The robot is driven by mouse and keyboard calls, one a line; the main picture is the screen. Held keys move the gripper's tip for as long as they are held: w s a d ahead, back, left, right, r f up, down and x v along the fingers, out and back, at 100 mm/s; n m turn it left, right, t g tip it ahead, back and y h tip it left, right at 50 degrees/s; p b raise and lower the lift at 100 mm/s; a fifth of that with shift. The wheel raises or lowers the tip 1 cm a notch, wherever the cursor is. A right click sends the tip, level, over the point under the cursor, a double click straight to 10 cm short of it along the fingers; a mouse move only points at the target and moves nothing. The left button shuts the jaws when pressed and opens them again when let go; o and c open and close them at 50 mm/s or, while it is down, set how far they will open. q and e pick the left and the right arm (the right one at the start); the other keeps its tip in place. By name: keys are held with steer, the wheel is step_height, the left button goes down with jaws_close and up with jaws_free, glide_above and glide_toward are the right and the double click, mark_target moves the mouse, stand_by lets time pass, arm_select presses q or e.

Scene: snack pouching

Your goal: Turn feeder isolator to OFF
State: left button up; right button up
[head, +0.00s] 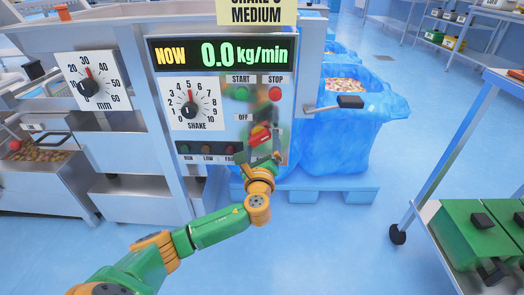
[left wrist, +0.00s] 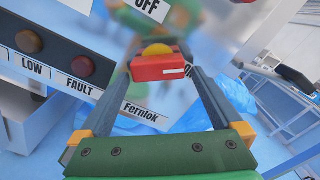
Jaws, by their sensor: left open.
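The red isolator handle (head: 259,134) with a yellow centre is on the control panel, below the START and STOP buttons. An OFF label (head: 243,117) is at its upper left. My left gripper (head: 262,158) is just below the handle in the head view. In the left wrist view the red handle (left wrist: 160,68) shows between the far ends of the two open fingers (left wrist: 160,75). Whether the fingers touch it I cannot tell. The OFF label (left wrist: 152,4) is cut by the top edge there. The panel around the handle is blurred. My right gripper is out of view.
The display (head: 220,52) reads 0.0 kg/min. The SHAKE dial (head: 190,108) and indicator lamps (head: 207,149) are left of the handle. A black-ended lever (head: 350,101) sticks out at the right, before a blue-lined bin (head: 338,140). Green boxes (head: 480,235) stand on a rack at lower right.

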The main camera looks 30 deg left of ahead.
arm_select(q)
steer(key=shift+s+a, duration=0.1)
steer(key=shift+a, duration=0.05)
steer(key=c, duration=1.2)
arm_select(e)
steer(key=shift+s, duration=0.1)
